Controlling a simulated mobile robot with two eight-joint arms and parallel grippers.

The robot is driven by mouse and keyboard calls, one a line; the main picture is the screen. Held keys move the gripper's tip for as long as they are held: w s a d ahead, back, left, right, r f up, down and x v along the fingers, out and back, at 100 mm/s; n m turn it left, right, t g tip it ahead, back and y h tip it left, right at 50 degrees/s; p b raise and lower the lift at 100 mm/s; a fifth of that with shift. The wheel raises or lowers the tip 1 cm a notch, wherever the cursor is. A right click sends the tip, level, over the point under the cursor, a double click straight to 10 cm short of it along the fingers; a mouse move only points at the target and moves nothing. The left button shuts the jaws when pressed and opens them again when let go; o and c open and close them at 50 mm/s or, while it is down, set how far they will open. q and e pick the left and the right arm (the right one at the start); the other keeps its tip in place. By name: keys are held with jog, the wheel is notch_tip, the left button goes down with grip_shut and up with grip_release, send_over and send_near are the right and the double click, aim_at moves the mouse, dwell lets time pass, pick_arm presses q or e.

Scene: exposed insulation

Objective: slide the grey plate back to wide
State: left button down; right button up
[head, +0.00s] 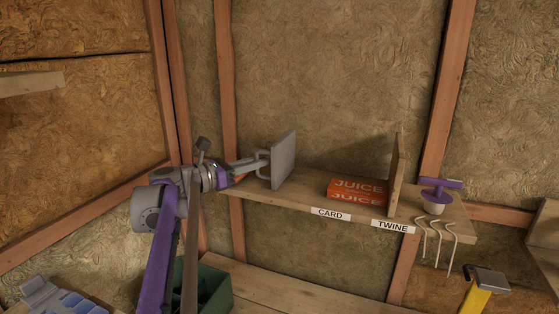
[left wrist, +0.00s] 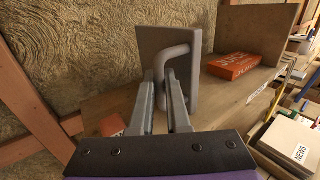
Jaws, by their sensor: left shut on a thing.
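The grey plate (head: 284,160) stands upright on the wooden shelf (head: 300,196), near its left end. It has a grey loop handle (head: 262,162) on its left face. My left gripper (head: 258,164) comes in from the left and is shut on the handle. In the left wrist view the plate (left wrist: 158,45) is ahead, and the gripper's fingers (left wrist: 168,95) close around the handle (left wrist: 184,62). Labels reading CARD (head: 330,214) and TWINE (head: 393,227) are on the shelf's front edge. I do not see a label reading wide. My right gripper is not in view.
An orange JUICE box (head: 357,190) lies on the shelf between the plate and a wooden divider (head: 397,172). A purple-topped object (head: 436,194) stands right of the divider. Hooks and a yellow-handled hammer (head: 478,292) are lower right. A green bin (head: 214,289) is below.

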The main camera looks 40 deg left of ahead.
pick_arm(q)
jog(key=shift+a, duration=0.25)
jog(key=shift+d, duration=0.1)
jog(key=c, duration=1.2)
grip_release()
jog(key=shift+c, duration=0.2)
jog(key=shift+o, duration=0.4)
jog(key=shift+a, duration=0.2)
jog(key=shift+d, duration=0.1)
jog(key=shift+s, duration=0.1)
